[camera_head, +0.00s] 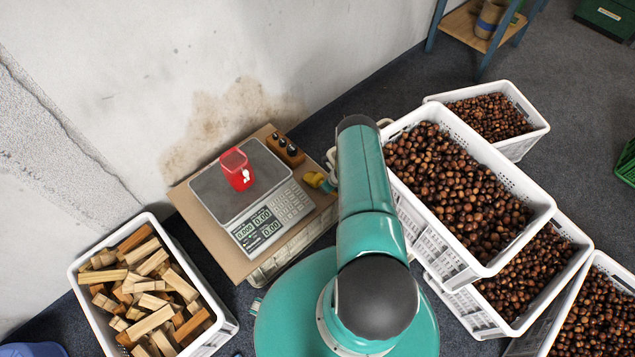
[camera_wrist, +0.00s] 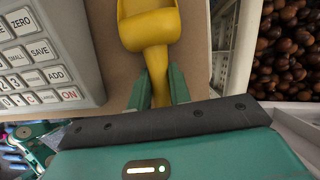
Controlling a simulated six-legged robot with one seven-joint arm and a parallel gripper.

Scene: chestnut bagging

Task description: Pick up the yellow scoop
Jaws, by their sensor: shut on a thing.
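The yellow scoop (camera_head: 318,181) is at the right edge of the cardboard-topped stand, beside the scale, mostly hidden by my arm in the head view. In the wrist view the scoop (camera_wrist: 150,28) shows its bowl at the top, with its handle running down between my fingers. My gripper (camera_wrist: 159,85) is shut on the scoop's handle, a green finger on each side. I cannot tell whether the scoop rests on the board or is just above it. In the head view my gripper is hidden behind my arm.
The scale (camera_head: 230,180) with a red container (camera_head: 237,169) on it stands left of the scoop. White crates of chestnuts (camera_head: 455,190) stand close on the right. A crate of wood blocks (camera_head: 146,290) stands at lower left. A wall rises behind the stand.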

